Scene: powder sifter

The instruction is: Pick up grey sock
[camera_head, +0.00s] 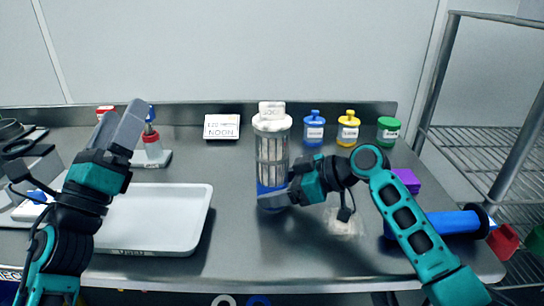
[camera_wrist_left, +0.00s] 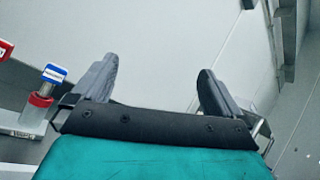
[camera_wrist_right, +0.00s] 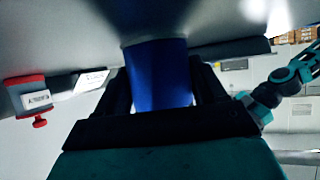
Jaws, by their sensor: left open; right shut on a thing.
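A tall upright cylinder (camera_head: 272,155) stands near the middle of the table in the head view, with a white top, a grey ribbed middle and a blue base. I cannot tell whether the grey part is the sock; no separate grey sock shows. My right gripper (camera_head: 286,192) is shut on the cylinder's blue base from the right. In the right wrist view the blue base (camera_wrist_right: 158,75) fills the space between the fingers. My left gripper (camera_head: 130,122) is open and empty, raised above the left of the table; its spread fingers show in the left wrist view (camera_wrist_left: 158,90).
A white tray (camera_head: 155,240) lies at front left. Blue (camera_head: 314,130), yellow (camera_head: 348,130) and green (camera_head: 388,131) lidded jars stand at the back right. A blue tube (camera_head: 450,222) lies at right, near a wire rack (camera_head: 480,150).

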